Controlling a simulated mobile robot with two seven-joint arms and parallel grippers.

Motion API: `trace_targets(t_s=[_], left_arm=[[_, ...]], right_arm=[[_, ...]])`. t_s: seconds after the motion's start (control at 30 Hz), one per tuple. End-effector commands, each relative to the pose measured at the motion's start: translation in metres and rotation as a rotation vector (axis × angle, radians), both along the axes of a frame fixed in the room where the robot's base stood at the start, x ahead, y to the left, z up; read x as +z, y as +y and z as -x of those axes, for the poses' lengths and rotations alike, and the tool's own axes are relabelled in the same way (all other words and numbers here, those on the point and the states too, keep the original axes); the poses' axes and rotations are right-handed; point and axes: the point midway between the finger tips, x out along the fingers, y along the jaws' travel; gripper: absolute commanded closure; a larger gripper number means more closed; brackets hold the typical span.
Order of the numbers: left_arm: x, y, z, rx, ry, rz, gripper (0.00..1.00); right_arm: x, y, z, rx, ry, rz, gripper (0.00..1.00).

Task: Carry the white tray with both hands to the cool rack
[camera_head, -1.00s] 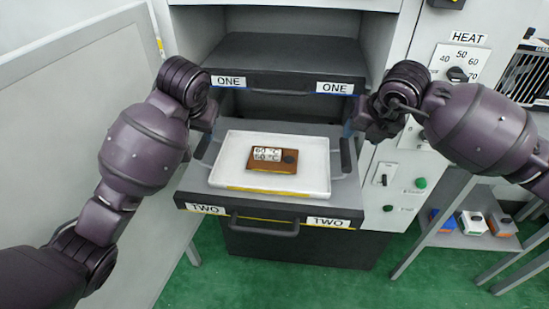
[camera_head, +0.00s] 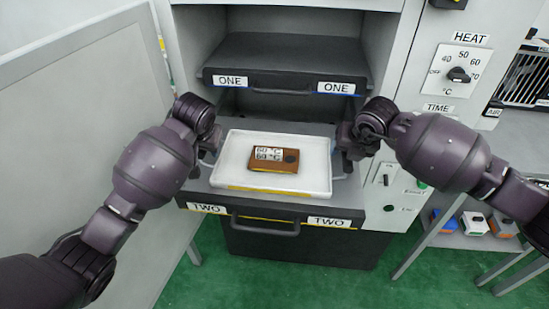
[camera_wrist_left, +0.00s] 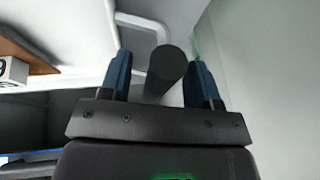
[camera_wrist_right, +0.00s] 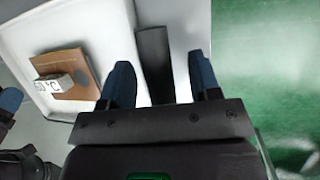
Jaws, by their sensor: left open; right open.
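The white tray (camera_head: 232,150) sits on the pulled-out drawer labelled TWO (camera_head: 265,209). A brown block (camera_head: 274,167) with a white label reading 60 °C lies in it. My left gripper (camera_wrist_left: 162,80) is open, with the tray's dark left handle (camera_wrist_left: 166,66) between its blue fingers. My right gripper (camera_wrist_right: 158,82) is open, with the dark right handle (camera_wrist_right: 154,55) between its fingers. In the head view my wrists largely hide both handles and both sets of fingers. The cool rack cannot be identified for certain.
Drawer ONE (camera_head: 285,55) is above the tray, also partly out. A heat dial (camera_head: 458,74) is on the panel at right. A grey shelf stand (camera_head: 470,241) with small coloured boxes stands at lower right. A pale panel (camera_head: 75,130) flanks the left.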

Motion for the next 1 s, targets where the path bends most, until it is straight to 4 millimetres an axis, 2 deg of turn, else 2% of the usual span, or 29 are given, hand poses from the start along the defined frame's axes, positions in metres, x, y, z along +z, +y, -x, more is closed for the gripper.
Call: trace_targets(t_s=[0.4,0.77,1.0], left_arm=[[-0.0042,0.0006,-0.0018,0.0,0.0,0.0,0.45],[-0.004,0.0005,-0.0017,0.0,0.0,0.0,1.0],[-0.0033,0.0005,-0.002,0.0,-0.002,0.0,1.0]], right_arm=[[-0.0041,0.001,-0.0015,0.001,0.0,0.0,0.45],[-0.0039,0.0009,-0.0015,0.001,0.0,0.0,1.0],[-0.0032,0.001,-0.0019,0.001,-0.001,0.0,1.0]])
